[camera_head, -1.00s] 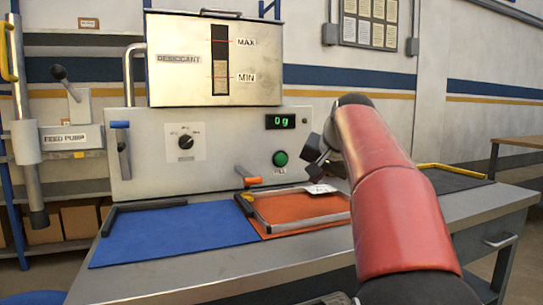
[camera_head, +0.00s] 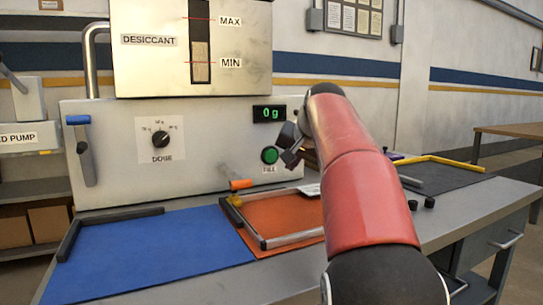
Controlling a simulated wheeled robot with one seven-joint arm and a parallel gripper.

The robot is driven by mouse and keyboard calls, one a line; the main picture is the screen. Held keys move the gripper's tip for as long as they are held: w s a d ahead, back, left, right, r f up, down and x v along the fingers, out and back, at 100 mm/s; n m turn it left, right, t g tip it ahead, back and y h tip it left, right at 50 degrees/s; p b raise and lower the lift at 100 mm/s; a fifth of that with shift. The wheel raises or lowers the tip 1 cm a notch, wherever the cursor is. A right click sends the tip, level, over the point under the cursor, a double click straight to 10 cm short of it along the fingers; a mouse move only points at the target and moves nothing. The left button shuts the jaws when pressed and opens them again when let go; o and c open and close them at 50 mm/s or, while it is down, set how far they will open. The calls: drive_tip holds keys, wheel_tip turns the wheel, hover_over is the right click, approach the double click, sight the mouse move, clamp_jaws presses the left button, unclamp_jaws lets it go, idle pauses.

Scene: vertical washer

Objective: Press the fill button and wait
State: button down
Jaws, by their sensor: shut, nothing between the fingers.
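The green fill button (camera_head: 270,155) is on the front of the grey machine panel (camera_head: 215,160), above a label that reads FILL. A display (camera_head: 270,113) above it reads 0 g in green. My gripper (camera_head: 285,155) is dark and sits just right of the button in the picture, partly hidden by my red arm. It appears shut with nothing in it. I cannot tell whether it touches the panel. The button's face is visible.
The desiccant tank (camera_head: 150,70) sits on the panel. Blue (camera_head: 140,250) and orange (camera_head: 280,215) mats lie on the bench.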

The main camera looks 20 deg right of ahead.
sight(272, 161)
drive_tip(key=w+p, duration=0.4)
drive_tip(key=w, duration=0.3)
drive_tip(key=shift+w+a, duration=0.15)
drive_tip(key=shift+w, duration=0.1)
drive_tip(key=shift+w+p, duration=0.1)
drive_tip(key=shift+p, duration=0.25)
idle(1.4)
drive_tip(key=shift+w, duration=0.3)
drive_tip(key=shift+w, duration=0.5)
idle(0.8)
drive_tip(key=shift+s+b, duration=0.4)
drive_tip(key=shift+s, duration=0.5)
